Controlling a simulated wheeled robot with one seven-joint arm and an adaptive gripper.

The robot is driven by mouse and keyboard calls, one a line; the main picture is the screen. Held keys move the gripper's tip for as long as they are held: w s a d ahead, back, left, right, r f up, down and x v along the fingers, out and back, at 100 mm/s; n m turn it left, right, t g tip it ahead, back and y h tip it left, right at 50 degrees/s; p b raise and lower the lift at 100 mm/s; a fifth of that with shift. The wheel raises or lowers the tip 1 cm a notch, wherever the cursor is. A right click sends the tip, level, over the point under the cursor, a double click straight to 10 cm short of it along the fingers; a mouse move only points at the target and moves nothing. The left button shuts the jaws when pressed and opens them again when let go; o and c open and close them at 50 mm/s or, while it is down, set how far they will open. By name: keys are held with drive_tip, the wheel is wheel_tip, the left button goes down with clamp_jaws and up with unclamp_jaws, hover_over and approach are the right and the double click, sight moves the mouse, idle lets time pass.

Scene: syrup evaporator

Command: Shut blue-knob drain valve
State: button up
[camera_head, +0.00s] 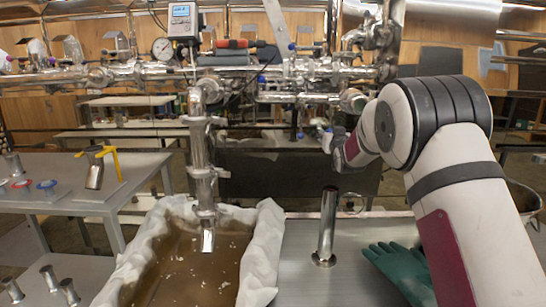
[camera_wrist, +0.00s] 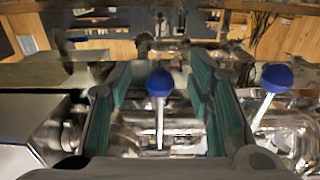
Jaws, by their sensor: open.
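In the wrist view, a blue ball knob (camera_wrist: 160,82) on an upright metal lever stands in the gap between the teal-padded fingers of my gripper (camera_wrist: 159,92). The gripper is open, with a gap on each side of the knob. I cannot tell how deep the knob sits between the fingers. A second blue knob (camera_wrist: 277,78) on a slanted lever stands to the right, outside the fingers. In the head view, small blue knobs (camera_head: 300,135) show along the pipework, left of my arm. Which of them is the drain valve, I cannot tell.
Shiny steel pipes (camera_head: 270,72) cross the back, with a dial gauge (camera_head: 163,48). A cloth-lined tub of brown liquid (camera_head: 190,270) sits below a vertical pipe (camera_head: 202,170). A metal post (camera_head: 327,225) and green gloves (camera_head: 402,265) are at the front right.

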drive_tip(key=s+b, duration=0.2)
drive_tip(key=s, duration=0.5)
drive_tip(key=shift+s+b, duration=0.3)
drive_tip(key=shift+s+r, duration=0.1)
drive_tip(key=s+f+g, duration=0.3)
drive_tip(key=s+g, duration=0.3)
drive_tip(key=s, duration=1.6)
drive_tip(key=s+f+g, duration=0.4)
drive_tip(key=s+g, duration=0.2)
drive_tip(key=s, duration=1.5)
drive_tip(key=s+f+g, duration=0.3)
drive_tip(key=s+g, duration=0.3)
drive_tip(key=s, duration=1.6)
wheel_tip(320, 180, up, 27)
drive_tip(key=t+p, duration=0.4)
drive_tip(key=p, duration=2.1)
drive_tip(key=shift+w+d, duration=0.2)
drive_tip(key=shift+w, duration=0.2)
drive_tip(key=shift+f, duration=0.15)
drive_tip(key=shift+c, duration=0.3)
